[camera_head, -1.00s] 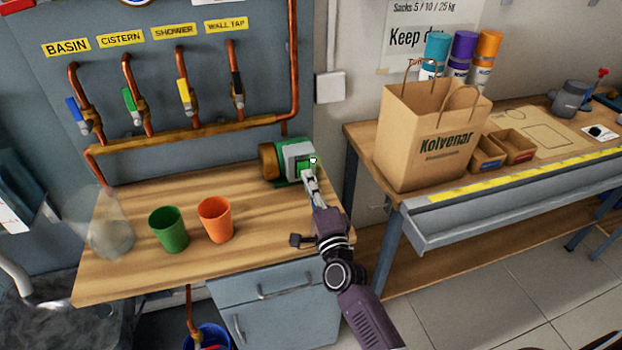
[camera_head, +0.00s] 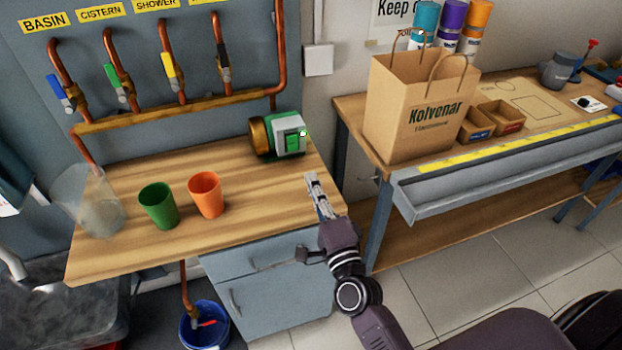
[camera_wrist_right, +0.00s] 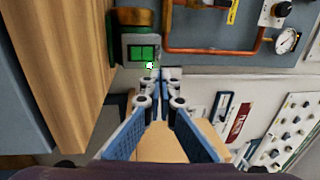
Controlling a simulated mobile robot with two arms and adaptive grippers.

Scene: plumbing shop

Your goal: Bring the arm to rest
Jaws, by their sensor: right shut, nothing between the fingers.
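The green and grey pump (camera_head: 285,137), with a copper-coloured end and a green switch, stands at the back right of the counter. It also shows in the right wrist view (camera_wrist_right: 140,48). A clear gap lies between the fingertips and the pump in the head view. My left gripper is not in view.
A green cup (camera_head: 159,206), an orange cup (camera_head: 206,195) and a clear pitcher (camera_head: 100,205) stand on the counter (camera_head: 140,260). Valves and pipes (camera_head: 160,117) line the wall. A paper bag (camera_head: 415,115) stands on the right bench (camera_head: 350,115). A blue bucket (camera_head: 203,335) is below.

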